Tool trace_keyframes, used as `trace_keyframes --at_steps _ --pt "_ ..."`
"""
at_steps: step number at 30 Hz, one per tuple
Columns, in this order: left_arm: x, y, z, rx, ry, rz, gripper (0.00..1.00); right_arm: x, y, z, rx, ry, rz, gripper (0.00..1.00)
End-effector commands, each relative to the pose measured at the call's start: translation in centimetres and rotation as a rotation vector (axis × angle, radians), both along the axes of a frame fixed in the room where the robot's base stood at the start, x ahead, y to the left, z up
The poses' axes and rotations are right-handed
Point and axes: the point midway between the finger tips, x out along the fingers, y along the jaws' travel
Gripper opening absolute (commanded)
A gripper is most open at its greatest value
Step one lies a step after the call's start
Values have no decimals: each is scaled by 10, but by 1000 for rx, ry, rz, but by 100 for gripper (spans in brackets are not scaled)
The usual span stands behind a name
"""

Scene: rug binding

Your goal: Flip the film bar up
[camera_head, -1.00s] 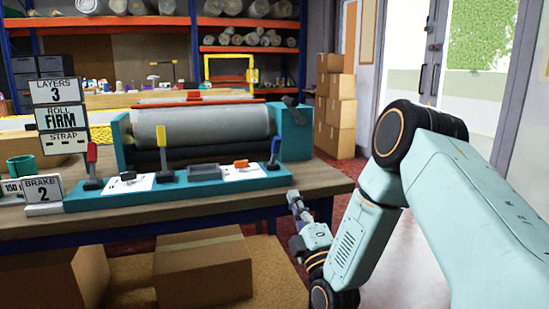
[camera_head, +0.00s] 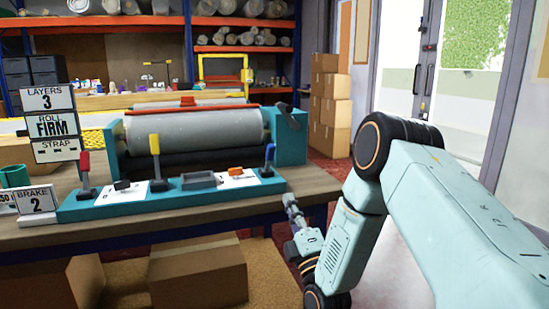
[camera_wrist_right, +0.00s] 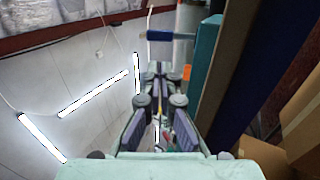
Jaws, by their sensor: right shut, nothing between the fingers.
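A thin red-orange bar (camera_head: 215,106), which may be the film bar, runs across the top of the grey roll (camera_head: 205,128) between the teal end blocks (camera_head: 291,144). My right gripper (camera_head: 289,200) is low in front of the bench's right edge, apart from the bar. In the right wrist view the right fingers (camera_wrist_right: 159,70) are close together and empty. A dark blue handle (camera_wrist_right: 160,35) shows beyond their tips, near a teal face. I cannot tell whether they touch it. My left gripper is out of view.
Red (camera_head: 84,161), yellow (camera_head: 155,146) and blue (camera_head: 270,152) levers stand on the teal front panel. A dark crank (camera_head: 289,116) sticks out at the right block. Signs (camera_head: 50,124) stand at left. Cardboard boxes (camera_head: 200,276) lie under the bench (camera_head: 300,180).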

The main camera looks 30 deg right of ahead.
Motion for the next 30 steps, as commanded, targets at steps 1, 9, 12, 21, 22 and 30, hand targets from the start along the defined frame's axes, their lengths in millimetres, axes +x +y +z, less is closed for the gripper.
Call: trace_keyframes --at_steps 1,9,12,21,22,30 --pt "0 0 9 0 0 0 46 2 0 4 -2 3 1 0" --pt "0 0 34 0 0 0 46 9 -1 9 -1 1 2 0" --pt "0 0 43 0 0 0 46 11 -1 10 0 1 2 0" --pt "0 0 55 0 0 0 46 42 -9 27 3 -10 3 0" --pt "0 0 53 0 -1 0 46 47 -10 29 3 -8 3 0" --pt "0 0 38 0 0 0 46 87 -19 51 3 -6 4 0"
